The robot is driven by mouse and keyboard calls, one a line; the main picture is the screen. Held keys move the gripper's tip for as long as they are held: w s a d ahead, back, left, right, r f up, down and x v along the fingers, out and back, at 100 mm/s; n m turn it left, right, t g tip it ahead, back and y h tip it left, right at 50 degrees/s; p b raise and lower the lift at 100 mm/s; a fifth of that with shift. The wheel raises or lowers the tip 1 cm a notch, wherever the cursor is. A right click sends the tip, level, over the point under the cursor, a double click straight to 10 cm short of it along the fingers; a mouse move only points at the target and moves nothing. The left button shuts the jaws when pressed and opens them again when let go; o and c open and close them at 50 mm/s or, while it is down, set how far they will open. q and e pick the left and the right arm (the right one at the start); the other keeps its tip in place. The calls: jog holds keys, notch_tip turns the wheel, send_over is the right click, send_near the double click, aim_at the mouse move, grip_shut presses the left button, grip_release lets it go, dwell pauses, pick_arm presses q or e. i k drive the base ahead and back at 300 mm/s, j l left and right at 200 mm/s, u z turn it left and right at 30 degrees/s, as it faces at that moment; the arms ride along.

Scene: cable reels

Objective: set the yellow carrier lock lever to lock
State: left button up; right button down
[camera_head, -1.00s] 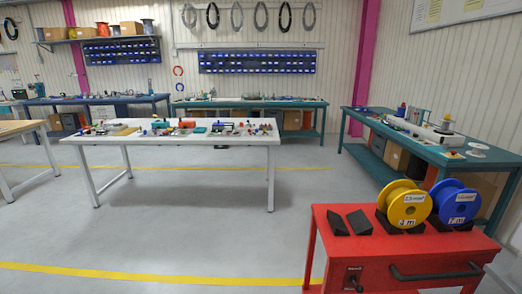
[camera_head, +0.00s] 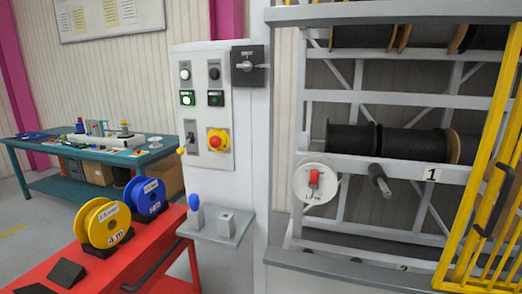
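A small lever with a yellow knob (camera_head: 181,151) sticks out at the left edge of the grey control panel (camera_head: 230,160), beside a dark toggle plate (camera_head: 190,137). Its lock marking is too small to read. A yellow barred frame (camera_head: 480,200) stands at the far right with a dark handle on it. I cannot tell which of these bears the carrier lock. Neither of my grippers is in view.
A reel rack (camera_head: 390,180) stands right. A red cart (camera_head: 100,265) with yellow and blue reels stands lower left.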

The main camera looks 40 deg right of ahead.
aim_at(181, 151)
jog(key=z, duration=0.75)
